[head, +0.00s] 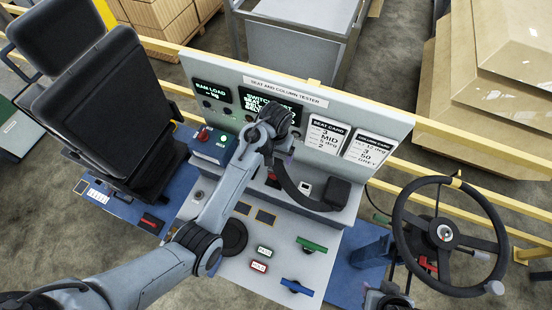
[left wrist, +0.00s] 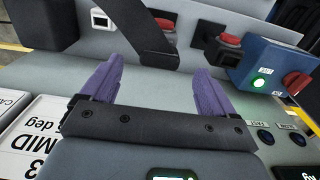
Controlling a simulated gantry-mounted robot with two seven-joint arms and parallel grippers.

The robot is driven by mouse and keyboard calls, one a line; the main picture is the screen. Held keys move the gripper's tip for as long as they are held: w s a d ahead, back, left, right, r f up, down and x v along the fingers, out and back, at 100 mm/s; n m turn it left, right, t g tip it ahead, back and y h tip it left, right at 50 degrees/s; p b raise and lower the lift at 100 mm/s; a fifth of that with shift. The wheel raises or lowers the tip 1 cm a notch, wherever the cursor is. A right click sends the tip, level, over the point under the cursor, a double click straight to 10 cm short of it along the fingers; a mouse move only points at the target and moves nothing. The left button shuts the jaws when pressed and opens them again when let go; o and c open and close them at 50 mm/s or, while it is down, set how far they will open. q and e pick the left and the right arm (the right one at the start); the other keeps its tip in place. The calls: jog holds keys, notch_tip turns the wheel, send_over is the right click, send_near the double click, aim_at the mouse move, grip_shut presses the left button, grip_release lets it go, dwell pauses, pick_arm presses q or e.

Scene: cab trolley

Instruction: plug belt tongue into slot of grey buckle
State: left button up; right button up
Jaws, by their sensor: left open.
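My left gripper (head: 285,148) is over the tester console in the head view. In the left wrist view its two purple fingers (left wrist: 155,88) are spread apart, with nothing between the tips. A black belt strap (head: 300,190) curves from beneath the gripper toward a black block (head: 337,192). The strap (left wrist: 148,35) also shows just beyond the fingers in the left wrist view. I cannot make out its tongue. A small buckle with a pale grey-white face (left wrist: 101,18) stands left of the strap; it also shows in the head view (head: 304,188). My right gripper is not clearly visible.
Red-topped dark buckles (left wrist: 228,40) stand right of the strap in the wrist view. A blue box (head: 210,146) with a red knob sits left of my gripper. The upright tester panel (head: 300,95) rises behind. A steering wheel (head: 445,235) stands at the right.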

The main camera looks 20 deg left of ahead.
pick_arm(q)
jog(key=shift+r, duration=1.15)
pick_arm(e)
jog(key=shift+f, duration=0.3)
pick_arm(q)
jog(key=shift+o, duration=0.4)
jog(key=shift+o, duration=0.7)
pick_arm(e)
jog(key=shift+d+r, duration=0.1)
